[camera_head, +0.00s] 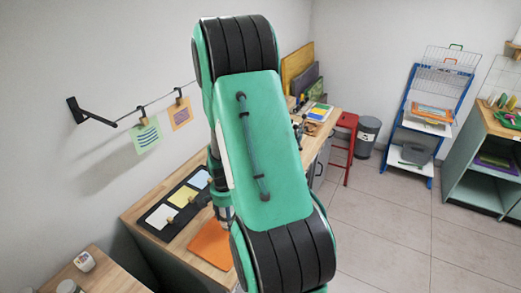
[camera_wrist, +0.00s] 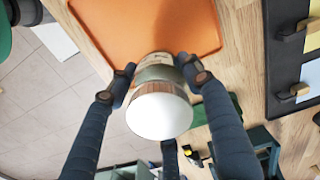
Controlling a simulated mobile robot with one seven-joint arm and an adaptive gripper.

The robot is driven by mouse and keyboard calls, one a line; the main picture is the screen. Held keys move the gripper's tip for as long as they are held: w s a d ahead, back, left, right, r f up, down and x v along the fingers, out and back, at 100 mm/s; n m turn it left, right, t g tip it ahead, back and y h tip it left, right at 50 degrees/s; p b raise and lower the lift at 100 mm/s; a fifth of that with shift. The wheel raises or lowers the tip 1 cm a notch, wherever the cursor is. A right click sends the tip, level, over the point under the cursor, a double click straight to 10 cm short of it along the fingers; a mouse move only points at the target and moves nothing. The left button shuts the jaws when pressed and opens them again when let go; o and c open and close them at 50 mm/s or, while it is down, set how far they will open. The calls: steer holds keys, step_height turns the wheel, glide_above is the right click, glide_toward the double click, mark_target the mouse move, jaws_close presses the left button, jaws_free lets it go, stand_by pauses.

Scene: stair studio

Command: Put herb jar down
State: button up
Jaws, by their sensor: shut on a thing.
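The herb jar (camera_wrist: 160,115) shows in the wrist view as a round white end with a grey-green band and a pale tan part behind it. My gripper (camera_wrist: 158,74) is shut on it, with one dark finger on each side. The jar overlaps the near edge of an orange mat or tray (camera_wrist: 150,22) on the wooden worktop. I cannot tell whether the jar touches the surface. In the head view the orange mat (camera_head: 211,246) lies on the worktop (camera_head: 135,214), partly behind my arm.
A dark board (camera_head: 172,211) with several coloured cards lies beside the orange mat, towards the wall. Notes hang on a wall line (camera_head: 146,136) above. A patterned cup (camera_head: 85,261) stands at lower left. A red stool (camera_head: 345,140) and bin (camera_head: 367,137) stand beyond; the tiled floor is open at right.

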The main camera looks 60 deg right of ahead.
steer(key=shift+w, duration=0.1)
steer(key=w+d, duration=0.3)
steer(key=w, duration=0.1)
steer(key=w+d+f, duration=0.1)
steer(key=w+d, duration=0.2)
steer(key=w, duration=0.1)
steer(key=w+d, duration=0.4)
steer(key=shift+w+f+b, duration=0.2)
steer(key=shift+f+b, duration=0.05)
steer(key=shift+b, duration=0.1)
steer(key=shift+f, duration=1.75)
steer(key=shift+f+b, duration=0.15)
steer(key=shift+b, duration=0.15)
steer(key=o, duration=1.2)
